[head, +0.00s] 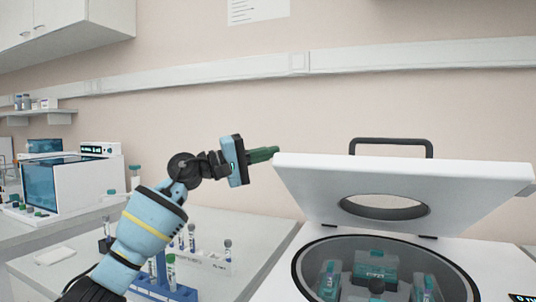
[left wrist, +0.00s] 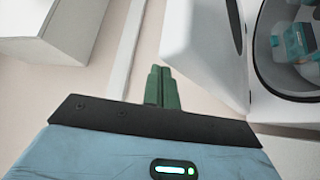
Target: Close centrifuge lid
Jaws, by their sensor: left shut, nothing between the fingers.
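The white centrifuge (head: 478,262) stands at the right in the head view. Its lid (head: 310,185) is raised and tilted over the bowl, with a round window and a dark handle (head: 425,146) along its top edge. Teal-capped buckets (head: 375,268) show in the open bowl. My left gripper (head: 268,154) is shut and empty, its green fingers pointing right, close to the lid's upper left corner. In the left wrist view the green fingers (left wrist: 163,85) are together, left of the lid (left wrist: 203,50). Whether they touch the lid is hard to tell. My right gripper is not in view.
A blue tube rack (head: 180,292) and a white rack (head: 215,264) with tubes stand on the bench left of the centrifuge, below my left arm. A white instrument (head: 85,183) stands further left. A wall cabinet (head: 65,25) hangs upper left.

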